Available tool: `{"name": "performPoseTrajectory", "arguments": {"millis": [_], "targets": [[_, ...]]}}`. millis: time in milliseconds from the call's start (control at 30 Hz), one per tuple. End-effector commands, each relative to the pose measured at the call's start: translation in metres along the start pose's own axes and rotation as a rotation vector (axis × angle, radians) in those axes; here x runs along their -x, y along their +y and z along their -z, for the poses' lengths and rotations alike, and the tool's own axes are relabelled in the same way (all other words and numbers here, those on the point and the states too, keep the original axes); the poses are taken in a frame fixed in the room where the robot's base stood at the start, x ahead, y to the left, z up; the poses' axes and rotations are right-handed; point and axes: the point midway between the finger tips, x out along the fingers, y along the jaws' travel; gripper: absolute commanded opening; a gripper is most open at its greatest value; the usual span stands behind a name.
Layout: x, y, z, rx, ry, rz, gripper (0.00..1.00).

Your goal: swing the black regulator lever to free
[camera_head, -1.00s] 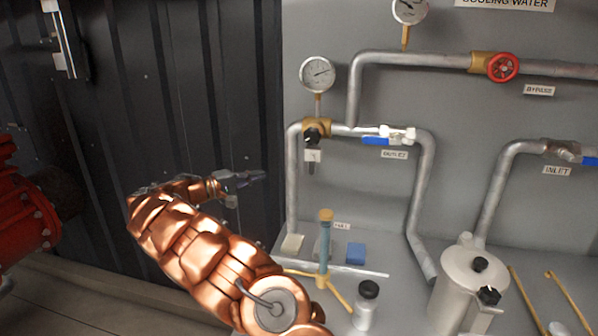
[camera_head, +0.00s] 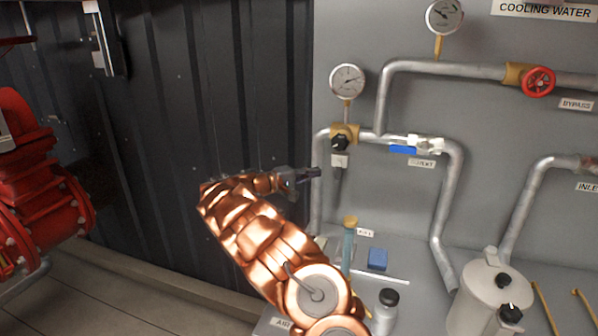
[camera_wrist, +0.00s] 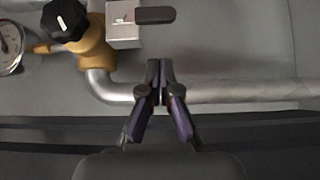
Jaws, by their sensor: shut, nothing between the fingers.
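The black regulator lever (camera_head: 338,174) hangs down below a small pale block (camera_head: 340,160) under the brass regulator (camera_head: 352,133) and its black knob (camera_head: 340,143). In the wrist view the lever (camera_wrist: 155,15) shows at the top, extending right from the grey block (camera_wrist: 123,24). My gripper (camera_head: 316,172) is just left of the lever in the head view, at about its height. In the wrist view my gripper (camera_wrist: 160,66) is shut and empty, its fingertips below the lever in the picture and apart from it, near the silver pipe (camera_wrist: 235,90).
A pressure gauge (camera_head: 347,81) sits above the regulator. A blue-handled outlet valve (camera_head: 404,149) is to its right. A blue block (camera_head: 377,259), a bottle (camera_head: 386,310) and a metal canister (camera_head: 487,300) stand below. A dark corrugated wall (camera_head: 215,90) is at left.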

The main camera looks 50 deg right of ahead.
Motion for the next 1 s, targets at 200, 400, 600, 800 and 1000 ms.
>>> {"name": "performPoseTrajectory", "arguments": {"millis": [200,400,600,800,1000], "targets": [[-0.017,0.005,-0.016,-0.001,0.002,-0.003,0.0],[-0.027,0.002,-0.026,0.0,0.0,-0.002,0.0],[-0.029,0.001,-0.028,-0.002,0.002,0.0,0.0],[-0.029,0.0,-0.028,-0.002,0.002,0.0,0.0],[-0.032,-0.002,-0.03,0.006,-0.002,-0.007,0.0]]}}
